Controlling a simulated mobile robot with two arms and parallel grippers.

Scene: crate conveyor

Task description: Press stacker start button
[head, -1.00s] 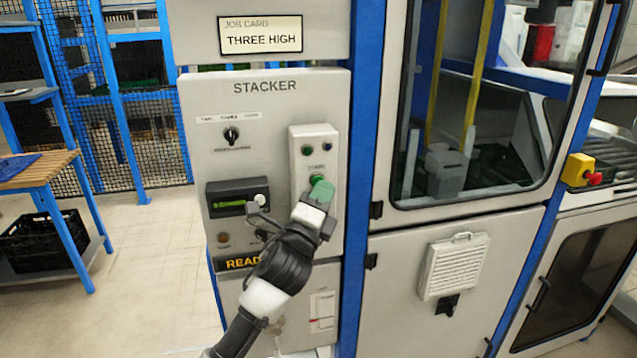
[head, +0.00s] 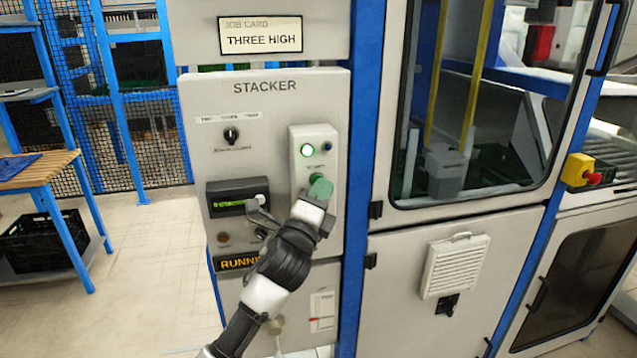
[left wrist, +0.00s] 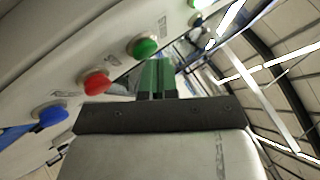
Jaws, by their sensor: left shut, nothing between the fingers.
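The stacker panel (head: 200,160) stands upright in the head view, with a raised button box (head: 303,133) on its right side. A green lamp (head: 307,150) on the box is lit. My left gripper (head: 321,187) is shut and empty, its green fingertips in front of the box below the lamps. In the left wrist view the fingertips (left wrist: 156,76) are close to the green button (left wrist: 143,47); I cannot tell whether they touch. A red button (left wrist: 96,82) and a blue button (left wrist: 50,116) sit farther along. My right gripper is not in view.
A yellow display sign (head: 237,262) reads "RUNNI…", partly hidden by my arm. A selector knob (head: 231,134) and a small display (head: 232,205) are on the panel. A red emergency button (head: 594,178) is at the right. Open floor lies left of the panel.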

